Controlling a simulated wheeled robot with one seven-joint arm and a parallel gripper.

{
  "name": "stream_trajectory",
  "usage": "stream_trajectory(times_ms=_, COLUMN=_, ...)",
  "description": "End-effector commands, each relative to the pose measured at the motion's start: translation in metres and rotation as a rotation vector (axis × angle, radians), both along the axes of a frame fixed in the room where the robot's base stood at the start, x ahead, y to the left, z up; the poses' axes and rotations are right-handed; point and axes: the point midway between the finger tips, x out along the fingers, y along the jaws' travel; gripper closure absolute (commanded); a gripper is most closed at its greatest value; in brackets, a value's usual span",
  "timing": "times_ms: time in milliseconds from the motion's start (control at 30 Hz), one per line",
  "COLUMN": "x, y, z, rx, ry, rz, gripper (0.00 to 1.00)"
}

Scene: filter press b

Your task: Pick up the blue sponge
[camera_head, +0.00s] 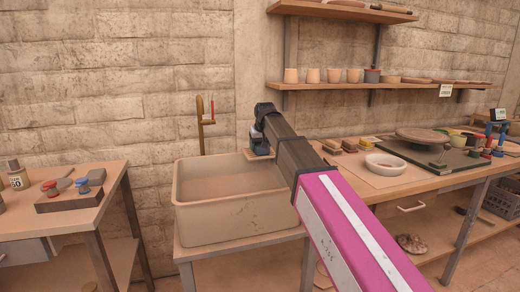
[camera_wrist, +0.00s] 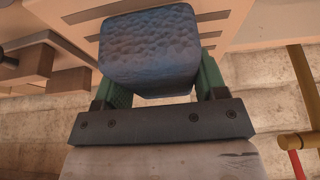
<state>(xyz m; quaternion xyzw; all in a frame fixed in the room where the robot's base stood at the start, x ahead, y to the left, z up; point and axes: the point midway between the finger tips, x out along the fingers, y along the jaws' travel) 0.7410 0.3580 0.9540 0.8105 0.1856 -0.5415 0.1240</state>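The blue sponge (camera_wrist: 150,50) fills the top middle of the wrist view, a rounded dark-blue block with a dimpled face. My gripper (camera_wrist: 160,88) has its green fingers along both sides of it, with no clear gap, so it looks shut on the sponge. The sponge hides part of the fingers. In the head view my gripper (camera_head: 261,145) is over the right back rim of the basin, close above a small slatted board (camera_head: 259,156). I cannot tell whether the sponge still touches that board.
A beige basin (camera_head: 230,215) stands below and left of my gripper. A brass tap (camera_head: 202,125) rises behind it. To the right, a worktable holds a white bowl (camera_head: 385,164) and brushes. A shelf with clay cups (camera_head: 333,75) is above. A wooden table (camera_head: 60,207) stands left.

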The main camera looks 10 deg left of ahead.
Motion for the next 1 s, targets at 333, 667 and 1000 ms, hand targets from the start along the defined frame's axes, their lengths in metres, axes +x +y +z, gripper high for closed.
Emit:
stream_trajectory(times_ms=333, x=0.0, y=0.0, z=0.0, rx=0.0, ry=0.0, rz=0.0, gripper=0.61)
stream_trajectory(times_ms=667, x=0.001, y=0.0, z=0.022, rx=0.001, ry=-0.002, rz=0.0, gripper=0.61)
stream_trajectory(times_ms=1000, x=-0.028, y=0.018, z=0.065, rx=0.0, ry=-0.002, rz=0.003, gripper=0.61)
